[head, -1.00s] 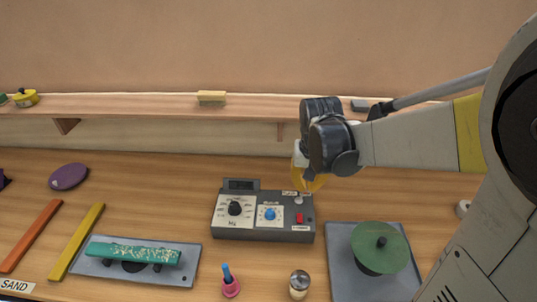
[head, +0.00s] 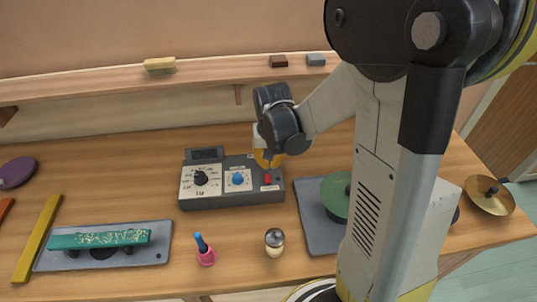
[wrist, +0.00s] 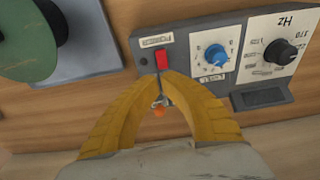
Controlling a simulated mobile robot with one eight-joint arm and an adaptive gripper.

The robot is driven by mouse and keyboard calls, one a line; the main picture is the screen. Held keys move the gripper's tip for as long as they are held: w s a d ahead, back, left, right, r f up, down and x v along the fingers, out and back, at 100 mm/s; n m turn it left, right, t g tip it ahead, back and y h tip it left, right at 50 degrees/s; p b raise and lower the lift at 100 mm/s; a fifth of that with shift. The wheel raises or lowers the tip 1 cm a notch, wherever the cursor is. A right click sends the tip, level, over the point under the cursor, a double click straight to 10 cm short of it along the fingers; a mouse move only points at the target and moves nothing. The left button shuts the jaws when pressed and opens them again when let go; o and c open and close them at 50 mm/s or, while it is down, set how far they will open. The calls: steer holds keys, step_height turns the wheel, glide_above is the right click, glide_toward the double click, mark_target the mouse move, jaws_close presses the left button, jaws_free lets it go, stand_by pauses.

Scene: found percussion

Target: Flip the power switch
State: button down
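The grey control box (head: 232,199) sits on the wooden bench, with a black dial (head: 201,178) and a blue knob (head: 238,179). My gripper (head: 268,163) points down over that end of the box. Its yellow fingertips (wrist: 161,77) come together beside the red switch, and I cannot tell whether they touch it. A small metal part and an orange spot (wrist: 159,112) show between the fingers.
A green disc (head: 335,197) on a grey plate (head: 319,233) stands right of the box. A teal bar (head: 98,239) lies front left. A shelf (head: 110,87) runs behind.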

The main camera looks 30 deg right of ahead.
mark_target(269, 174)
steer(key=shift+w+d+f+b, duration=0.1)
steer(key=shift+f+b, duration=0.1)
steer(key=shift+f, duration=0.55)
steer(key=shift+w+f+b, duration=0.15)
steer(key=shift+f+b, duration=0.05)
steer(key=shift+f, duration=0.55)
steer(key=shift+w+d+f+b, duration=0.1)
steer(key=shift+f+b, duration=0.1)
steer(key=shift+f, duration=0.55)
steer(key=shift+w+f+g+y+b, duration=0.15)
steer(key=shift+f+g+y+b, duration=0.15)
steer(key=shift+f+g+b, duration=0.35)
steer(key=shift+r, duration=0.15)
steer(key=shift+s+r, duration=0.1)
steer(key=shift+s, duration=0.1)
steer(key=shift+s+a+r+p, duration=0.25)
steer(key=shift+s+r+p, duration=0.1)
steer(key=shift+s, duration=0.15)
